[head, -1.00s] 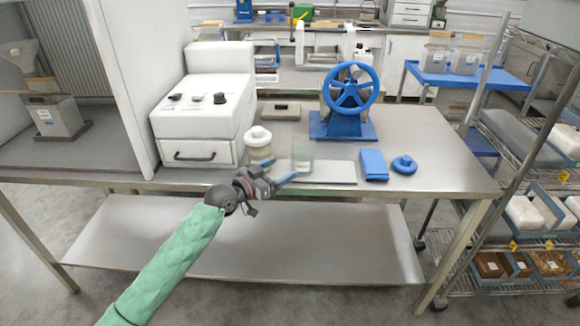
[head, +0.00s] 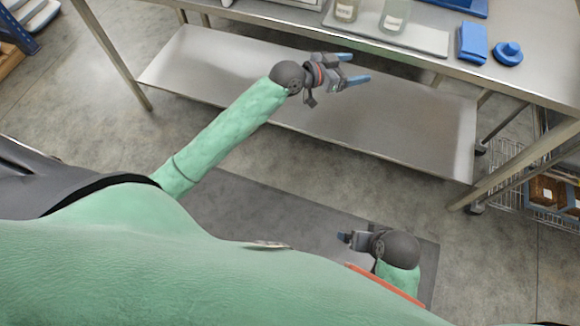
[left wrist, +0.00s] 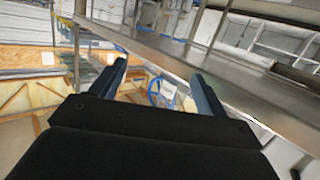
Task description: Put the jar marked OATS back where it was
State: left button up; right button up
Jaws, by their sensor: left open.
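Two clear glass jars stand on a pale flat board (head: 425,37) at the table's front edge, at the top of the head view. Each has a small label that I cannot read, so I cannot tell which is OATS. My left gripper (head: 357,68) is open and empty, in front of the table and apart from the jars. Its two blue fingers also show in the left wrist view (left wrist: 162,76). My right gripper (head: 346,238) is low, near my body; its finger gap is unclear.
A blue folded block (head: 472,43) and a blue round knobbed piece (head: 508,54) lie right of the board. The steel table has a lower shelf (head: 400,125), bare where seen. A wire rack with small boxes (head: 545,192) stands at the right.

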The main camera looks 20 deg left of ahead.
pick_arm(q)
jog(key=s+d+f+n+g+y, duration=0.1)
jog(key=s+f+n+g+y, duration=0.25)
jog(key=s+f, duration=1.25)
jog(key=s+a+f+n+g+y, duration=0.1)
jog(key=s+a+f+g+y, duration=0.1)
jog(key=s, duration=0.8)
jog(key=s+a+f+n+g+y, duration=0.1)
jog(key=s+a+f+g+y, duration=0.1)
jog(key=s, duration=0.9)
jog(key=shift+a+f+y, duration=0.35)
jog(key=shift+a+y, duration=0.15)
jog(key=shift+y, duration=0.05)
jog(key=shift+n, duration=0.25)
pick_arm(e)
jog(key=shift+w, duration=0.1)
